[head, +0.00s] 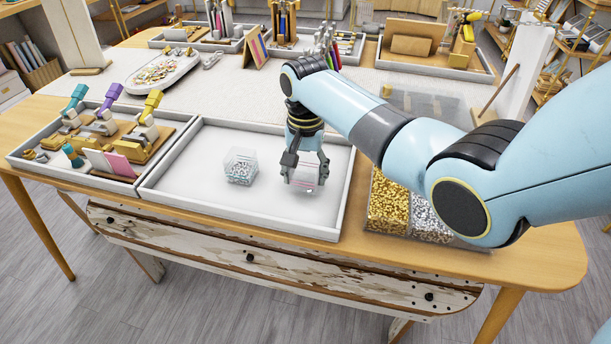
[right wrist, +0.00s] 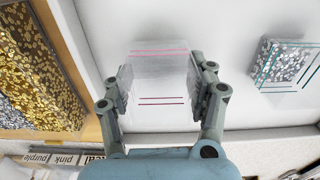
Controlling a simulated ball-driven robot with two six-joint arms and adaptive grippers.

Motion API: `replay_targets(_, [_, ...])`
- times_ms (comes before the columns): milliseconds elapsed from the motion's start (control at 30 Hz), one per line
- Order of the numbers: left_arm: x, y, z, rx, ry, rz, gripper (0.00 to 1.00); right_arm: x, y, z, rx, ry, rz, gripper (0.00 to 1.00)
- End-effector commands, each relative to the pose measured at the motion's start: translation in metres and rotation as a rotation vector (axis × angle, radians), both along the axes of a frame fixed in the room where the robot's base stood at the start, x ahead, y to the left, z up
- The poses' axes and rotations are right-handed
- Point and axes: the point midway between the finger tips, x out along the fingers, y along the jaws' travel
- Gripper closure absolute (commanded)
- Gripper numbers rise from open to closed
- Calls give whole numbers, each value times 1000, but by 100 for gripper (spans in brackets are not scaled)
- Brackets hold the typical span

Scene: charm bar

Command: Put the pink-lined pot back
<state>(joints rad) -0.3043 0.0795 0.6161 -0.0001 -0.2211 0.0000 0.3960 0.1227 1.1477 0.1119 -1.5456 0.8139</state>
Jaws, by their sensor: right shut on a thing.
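The pink-lined pot (head: 302,180) is a clear, square-sided pot with pink lines, low in the white tray (head: 210,205). In the right wrist view the pot (right wrist: 160,85) sits between both fingers and looks empty. My right gripper (head: 304,172) is shut on it from above; the same gripper (right wrist: 160,92) shows at both sides of the pot in the wrist view. I cannot tell whether the pot touches the tray floor. My left gripper is not in view.
A teal-lined clear pot (head: 240,166) with silver bits stands to the left in the tray. A bin of gold pieces (head: 388,203) and one of silver pieces (head: 428,222) lie to the right. A tray with coloured-handled tools (head: 100,150) is at the left.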

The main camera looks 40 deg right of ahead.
Motion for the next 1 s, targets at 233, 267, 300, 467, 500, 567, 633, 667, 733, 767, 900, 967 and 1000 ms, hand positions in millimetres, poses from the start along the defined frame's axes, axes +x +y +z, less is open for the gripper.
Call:
replay_targets(233, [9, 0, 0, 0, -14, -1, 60, 1, 0, -12, 0, -3, 0, 76])
replay_targets(267, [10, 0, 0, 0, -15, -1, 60, 1, 0, -12, 0, -3, 0, 76])
replay_targets(300, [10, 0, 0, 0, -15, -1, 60, 0, 0, -12, 1, -2, 0, 76])
replay_targets(467, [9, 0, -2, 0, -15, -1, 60, 0, 0, -15, 0, -1, 0, 76])
replay_targets(500, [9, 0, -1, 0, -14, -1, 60, 0, 0, -14, 0, -3, 0, 38])
replay_targets(567, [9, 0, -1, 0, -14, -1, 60, 0, 0, -14, 0, -3, 0, 30])
replay_targets(633, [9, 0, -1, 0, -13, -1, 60, 0, 0, -14, 1, -2, 0, 21])
replay_targets(667, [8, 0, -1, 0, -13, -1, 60, 0, 0, -14, 1, -2, 0, 19])
replay_targets(733, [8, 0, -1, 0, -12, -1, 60, 0, 0, -14, 0, -1, 0, 19])
replay_targets(767, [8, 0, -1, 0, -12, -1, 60, 0, 0, -14, 0, -1, 0, 19])
replay_targets(900, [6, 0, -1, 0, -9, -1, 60, 0, 0, -14, 0, -1, 0, 19])
replay_targets(967, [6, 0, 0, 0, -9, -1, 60, 0, 0, -11, 0, -1, 0, 19])
replay_targets(1000, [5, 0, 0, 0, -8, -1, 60, 1, 0, -8, 0, -3, 0, 19])
